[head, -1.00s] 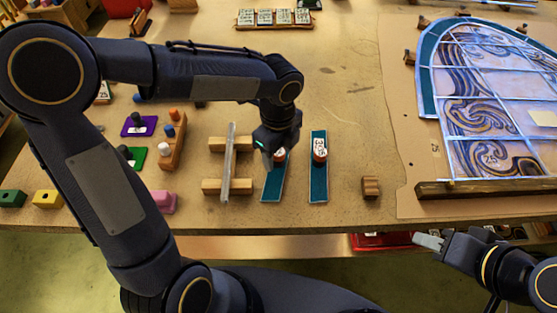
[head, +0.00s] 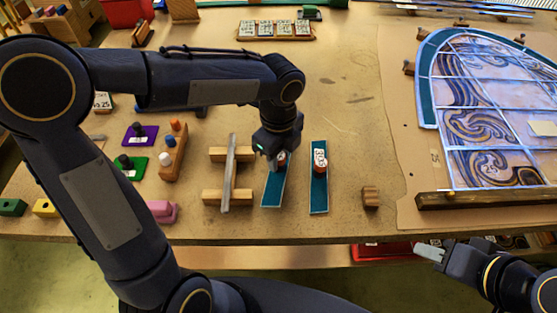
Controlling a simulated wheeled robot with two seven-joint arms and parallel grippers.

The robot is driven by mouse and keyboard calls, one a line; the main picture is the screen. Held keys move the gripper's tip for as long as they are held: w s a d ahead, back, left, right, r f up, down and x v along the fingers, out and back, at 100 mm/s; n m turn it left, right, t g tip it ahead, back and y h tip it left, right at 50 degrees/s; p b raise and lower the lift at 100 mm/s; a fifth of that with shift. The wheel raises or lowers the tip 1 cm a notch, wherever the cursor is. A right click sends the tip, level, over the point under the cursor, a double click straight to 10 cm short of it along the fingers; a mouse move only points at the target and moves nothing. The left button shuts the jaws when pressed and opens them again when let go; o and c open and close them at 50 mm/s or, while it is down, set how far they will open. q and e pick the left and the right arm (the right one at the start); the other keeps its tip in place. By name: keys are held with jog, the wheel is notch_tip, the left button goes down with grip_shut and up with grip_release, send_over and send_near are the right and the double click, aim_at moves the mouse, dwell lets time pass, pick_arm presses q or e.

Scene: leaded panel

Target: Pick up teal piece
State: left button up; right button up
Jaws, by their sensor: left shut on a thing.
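Two long teal pieces lie side by side on the table in the head view. Each has a small knob with a pale label near its upper half. My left gripper (head: 279,157) is shut on the knob of the left teal piece (head: 273,188), from above; its fingers partly hide that knob. I cannot tell whether this piece is clear of the table. The right teal piece (head: 319,192) lies apart from it, with its knob (head: 320,160) free. My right gripper (head: 430,251) is at the lower right, off the table's front edge; its jaw opening cannot be made out.
A metal bar on wooden blocks (head: 229,172) stands just left of the gripped piece. A small wooden block (head: 370,197) lies to the right. The leaded panel (head: 490,105) with a wooden strip (head: 485,198) fills the right. Bare table lies beyond the pieces.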

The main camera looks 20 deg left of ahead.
pick_arm(q)
jog(key=s+r, duration=1)
jog(key=s, duration=0.4)
jog(key=shift+r+b, duration=0.35)
jog(key=shift+b, duration=0.1)
jog(key=shift+w, duration=0.1)
